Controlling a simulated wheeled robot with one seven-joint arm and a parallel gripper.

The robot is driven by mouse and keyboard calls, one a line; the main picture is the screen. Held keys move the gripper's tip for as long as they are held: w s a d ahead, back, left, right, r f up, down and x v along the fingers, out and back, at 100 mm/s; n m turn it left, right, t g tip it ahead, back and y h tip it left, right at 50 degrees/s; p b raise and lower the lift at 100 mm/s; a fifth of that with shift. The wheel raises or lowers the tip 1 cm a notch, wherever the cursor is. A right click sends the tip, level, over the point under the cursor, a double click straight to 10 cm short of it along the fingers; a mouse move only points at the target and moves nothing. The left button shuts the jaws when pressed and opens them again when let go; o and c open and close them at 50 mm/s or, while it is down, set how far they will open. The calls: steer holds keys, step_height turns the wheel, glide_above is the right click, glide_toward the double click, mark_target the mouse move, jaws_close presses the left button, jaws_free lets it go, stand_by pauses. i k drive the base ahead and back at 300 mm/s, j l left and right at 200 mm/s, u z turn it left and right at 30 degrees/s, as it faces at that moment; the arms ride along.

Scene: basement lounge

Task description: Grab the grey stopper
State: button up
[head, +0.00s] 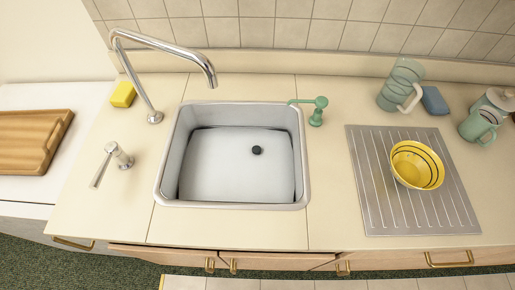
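A small dark grey round piece (257,150) sits on the floor of the sink (213,165), a little right of its middle. It looks like the stopper, but it is too small to tell whether it is a separate stopper or the drain itself. The sink is a square white basin with a metal rim, and it holds nothing else that I can see. My gripper is not in view.
A tall chrome faucet (160,45) arches at the sink's back left, with a lever handle (113,160) in front. A green dispenser (318,110) stands back right. A yellow bowl (417,165) sits on the ribbed drainboard (375,190). Left are a yellow sponge (123,94) and cutting board (30,140).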

mark_target(256, 149)
steer(key=i+j, duration=0.2)
steer(key=j, duration=0.15)
steer(key=i+j, duration=0.45)
steer(key=j, duration=0.3)
steer(key=u, duration=0.05)
